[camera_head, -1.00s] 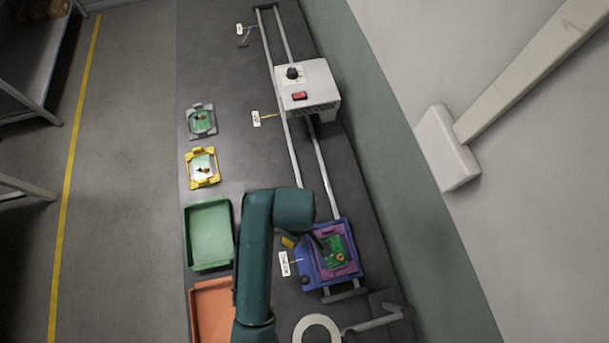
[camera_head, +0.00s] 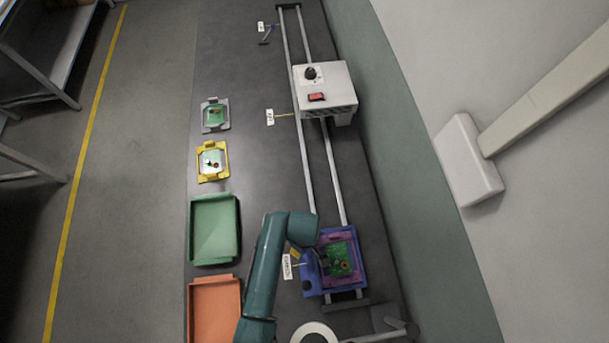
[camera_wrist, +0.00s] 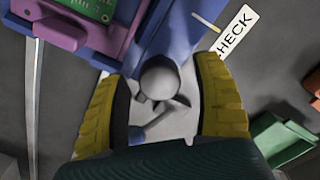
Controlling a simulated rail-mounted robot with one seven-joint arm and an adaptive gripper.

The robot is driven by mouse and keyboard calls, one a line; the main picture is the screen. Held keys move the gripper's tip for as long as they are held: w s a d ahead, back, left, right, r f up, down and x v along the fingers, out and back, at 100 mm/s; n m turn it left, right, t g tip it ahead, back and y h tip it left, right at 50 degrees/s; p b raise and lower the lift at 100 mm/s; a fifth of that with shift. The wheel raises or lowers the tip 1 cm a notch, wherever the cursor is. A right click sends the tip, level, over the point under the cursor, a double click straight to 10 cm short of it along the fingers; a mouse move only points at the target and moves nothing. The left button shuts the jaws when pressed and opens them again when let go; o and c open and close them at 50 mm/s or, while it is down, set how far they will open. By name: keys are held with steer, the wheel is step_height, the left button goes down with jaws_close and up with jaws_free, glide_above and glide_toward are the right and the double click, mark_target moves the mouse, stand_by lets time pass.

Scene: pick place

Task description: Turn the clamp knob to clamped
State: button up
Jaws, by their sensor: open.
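The clamp knob (camera_wrist: 160,78) is a round grey knob at the edge of the blue carriage (camera_wrist: 185,40) in the wrist view. A short grey bar shows below it, over a pale patch with dark marks. My gripper (camera_wrist: 163,92) is open, its two yellow fingers on either side of the knob with visible gaps. I cannot tell how far above the knob the fingertips are. In the head view the blue carriage (camera_head: 312,281) sits at the near end of the rails, with a purple frame (camera_head: 354,239) and a green board (camera_head: 338,259) on it.
A label reading CHECK (camera_wrist: 236,33) lies beside the carriage. A green tray (camera_head: 194,232) and an orange tray (camera_head: 214,281) stand to the left. A white box (camera_head: 338,82) with a dark knob and a red switch straddles the rails further back.

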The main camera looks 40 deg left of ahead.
jaws_close()
steer(key=shift+m+p, duration=0.3)
steer(key=shift+m, duration=0.1)
steer(key=m+p, duration=0.1)
steer(key=m, duration=0.1)
steer(key=shift+r+m+p, duration=0.1)
steer(key=shift+m+p, duration=0.25)
steer(key=shift+m, duration=0.05)
steer(key=m+p, duration=0.2)
steer(key=m, duration=0.3)
steer(key=m+p, duration=0.1)
steer(key=m, duration=0.3)
steer(key=shift+m, duration=0.4)
steer(key=m, duration=0.4)
steer(key=shift+s+p, duration=0.1)
steer(key=shift+p, duration=0.3)
steer(key=shift+f+m, duration=0.2)
steer(key=shift+m, duration=0.2)
